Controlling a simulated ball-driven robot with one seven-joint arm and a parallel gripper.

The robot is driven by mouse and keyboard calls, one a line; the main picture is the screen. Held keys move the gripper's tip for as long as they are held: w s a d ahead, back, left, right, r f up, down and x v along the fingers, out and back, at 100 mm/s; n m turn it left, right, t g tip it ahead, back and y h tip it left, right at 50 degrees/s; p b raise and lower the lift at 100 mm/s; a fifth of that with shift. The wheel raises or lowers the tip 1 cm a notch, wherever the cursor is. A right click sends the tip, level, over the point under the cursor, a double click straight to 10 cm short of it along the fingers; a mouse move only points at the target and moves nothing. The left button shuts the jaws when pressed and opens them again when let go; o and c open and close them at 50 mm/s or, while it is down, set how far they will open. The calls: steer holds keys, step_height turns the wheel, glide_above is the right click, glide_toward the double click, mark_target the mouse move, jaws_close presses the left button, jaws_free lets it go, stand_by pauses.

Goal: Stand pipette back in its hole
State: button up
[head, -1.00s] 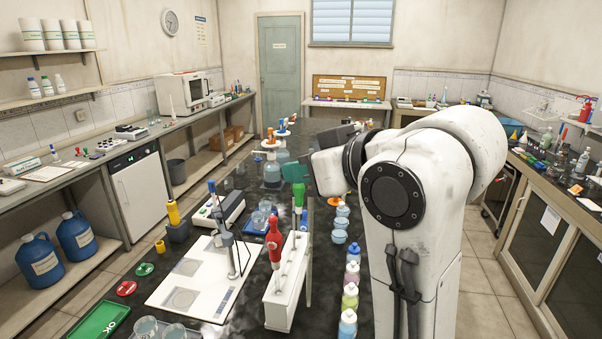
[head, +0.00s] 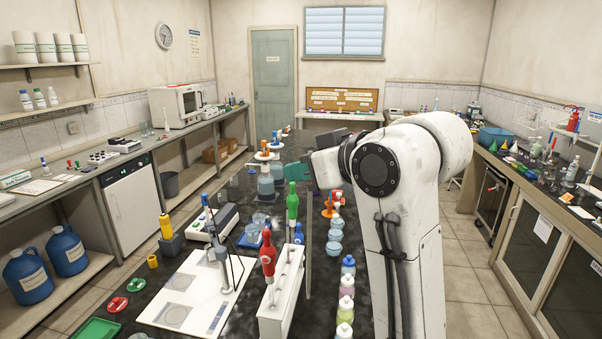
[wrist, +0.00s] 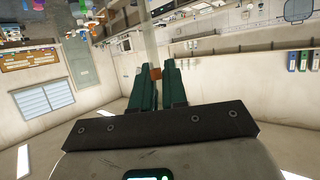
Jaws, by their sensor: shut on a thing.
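My gripper (head: 322,173) is raised above the right side of the dark bench, its teal fingers partly hidden behind my arm. In the wrist view the fingers (wrist: 157,85) are shut on a pipette, with a small orange-brown part (wrist: 156,73) between them and a pale tube (wrist: 149,38) beyond. In the head view a thin, see-through upright tube (head: 309,245), apparently this pipette, hangs below the fingers just right of the white rack (head: 272,318). The rack holds a red-bulbed pipette (head: 268,252) in front and a green-bulbed one (head: 292,205) behind. Its empty hole is not clear.
A white-based stand (head: 190,300) is left of the rack. Bottles with orange tops (head: 265,180) stand farther back. Side benches line both walls.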

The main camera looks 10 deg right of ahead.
steer(key=w+d, duration=0.2)
steer(key=w, duration=0.5)
steer(key=w+d, duration=0.3)
steer(key=w, duration=0.5)
steer(key=shift+w+d, duration=0.2)
steer(key=shift+d, duration=0.1)
stand_by(1.4)
